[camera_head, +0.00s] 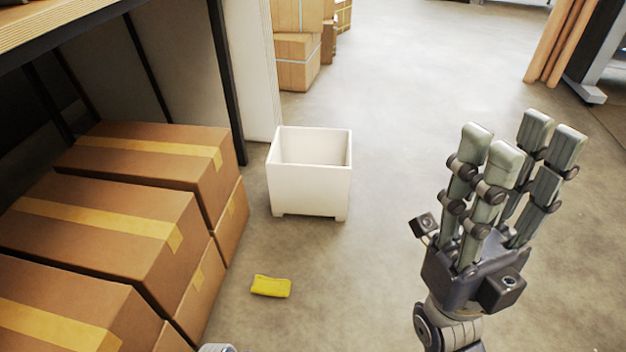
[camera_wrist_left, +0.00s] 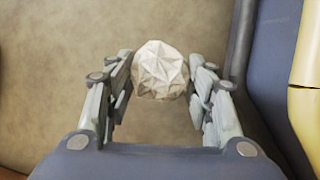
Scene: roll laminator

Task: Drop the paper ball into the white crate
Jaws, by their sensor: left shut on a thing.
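The white crate (camera_head: 310,190) stands on the floor in the head view, left of the middle, open at the top; no paper ball shows in the part of its inside that I see. The crumpled white paper ball (camera_wrist_left: 161,70) is between the fingers of my left gripper (camera_wrist_left: 160,82) in the left wrist view, gripped from both sides. In the head view only a small bit of my left arm shows at the bottom edge, and the ball is out of sight. My right gripper (camera_head: 520,145) is raised at the right with its fingers spread open and nothing between them.
Brown cartons (camera_head: 130,220) with yellow tape fill the left side under a dark-framed shelf (camera_head: 60,22). A small yellow object (camera_head: 270,286) lies on the floor in front of the crate. More boxes (camera_head: 298,60) stand behind it. The floor right of the crate is clear.

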